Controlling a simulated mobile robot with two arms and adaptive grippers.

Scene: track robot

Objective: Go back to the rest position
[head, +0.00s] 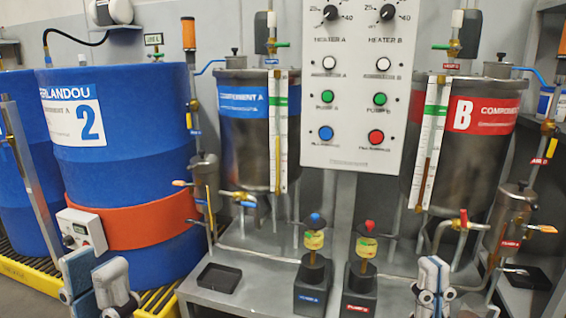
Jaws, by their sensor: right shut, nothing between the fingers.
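My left gripper (97,280) shows at the bottom left, in front of the blue drum with the orange band. My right gripper (432,282) shows at the bottom right, in front of the steel bench. It is shut and empty, with its fingers pointing up. The wrists of both grippers are cut off by the lower frame edge.
A blue drum (125,185) with an orange heater band (140,226) stands left on a yellow pallet (30,272). The steel bench (235,300) carries two pumps (312,283) (362,283). Tank A (245,150), tank B (462,165) and a control panel (352,90) stand behind.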

